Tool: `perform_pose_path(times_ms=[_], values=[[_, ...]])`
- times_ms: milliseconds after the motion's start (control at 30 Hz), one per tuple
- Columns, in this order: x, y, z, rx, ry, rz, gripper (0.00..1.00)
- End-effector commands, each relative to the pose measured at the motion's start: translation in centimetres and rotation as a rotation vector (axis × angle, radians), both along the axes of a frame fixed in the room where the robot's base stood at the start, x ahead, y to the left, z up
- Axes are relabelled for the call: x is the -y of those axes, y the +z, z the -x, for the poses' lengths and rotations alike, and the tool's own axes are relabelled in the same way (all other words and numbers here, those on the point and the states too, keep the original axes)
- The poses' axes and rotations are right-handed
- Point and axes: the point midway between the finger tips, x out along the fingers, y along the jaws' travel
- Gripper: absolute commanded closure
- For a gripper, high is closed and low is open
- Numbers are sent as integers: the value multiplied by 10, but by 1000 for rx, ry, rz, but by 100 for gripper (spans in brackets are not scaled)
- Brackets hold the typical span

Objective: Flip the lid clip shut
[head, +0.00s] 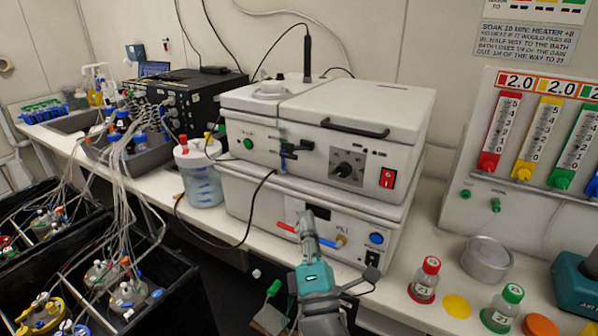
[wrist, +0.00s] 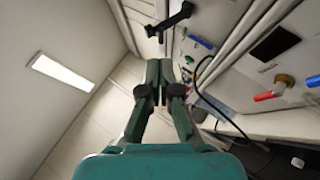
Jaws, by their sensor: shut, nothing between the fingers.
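The lid clip (head: 290,147) is a small dark latch with a blue part, on the front of the upper white box, below the lid (head: 365,105). In the wrist view a black bar (wrist: 170,20) stands out beyond my fingertips; it looks like the clip's lever, but I cannot tell for sure whether it is open or closed. My gripper (head: 308,216) is in front of the lower box, below the clip and apart from it. In the wrist view my gripper (wrist: 160,72) has its fingers together with nothing between them.
A black cable (head: 250,210) loops at the left. A lidded jar (head: 200,175) stands left of the boxes. Bottles and a metal dish (head: 487,262) stand on the right bench.

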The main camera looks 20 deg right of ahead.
Motion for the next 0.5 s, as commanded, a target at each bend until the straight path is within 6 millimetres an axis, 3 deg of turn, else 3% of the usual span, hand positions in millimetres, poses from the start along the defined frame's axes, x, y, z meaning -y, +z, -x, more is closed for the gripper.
perform_pose_path(times_ms=[500], values=[[18,40,-66,2,-1,-1,100]])
